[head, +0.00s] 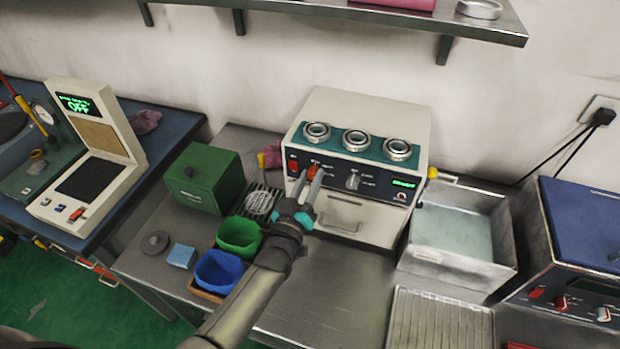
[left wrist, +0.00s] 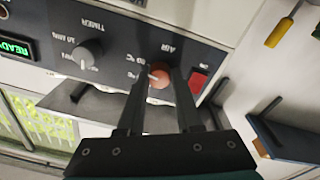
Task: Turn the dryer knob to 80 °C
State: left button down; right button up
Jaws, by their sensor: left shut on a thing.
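The dryer (head: 372,118) is a cream box with a dark control panel, standing against the wall. Its red-orange knob (left wrist: 159,78) has a pale pointer line and sits between my left gripper's fingers in the left wrist view. My left gripper (head: 312,174) is shut on this knob; the fingers partly cover it in the head view. In the left wrist view the gripper (left wrist: 160,92) hides part of the markings round the knob, and the panel print appears upside down. A "°C" mark shows beside the knob, but I cannot read its setting. My right gripper is not in view.
A grey timer knob (left wrist: 88,53) and a red switch (left wrist: 199,80) flank the knob; a green READY display (left wrist: 16,47) is lit. Bearing rings (head: 356,139) sit on the dryer's top. A green box (head: 203,180), green bin (head: 238,235) and metal basin (head: 459,262) stand nearby.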

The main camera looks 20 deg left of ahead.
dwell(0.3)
pick_arm(q)
jog(key=c, duration=0.6)
grip_release()
jog(key=s, duration=1)
jog(key=s+f, duration=0.1)
jog(key=s, duration=0.4)
jog(key=shift+s+a, duration=0.1)
jog(key=shift+a, duration=0.25)
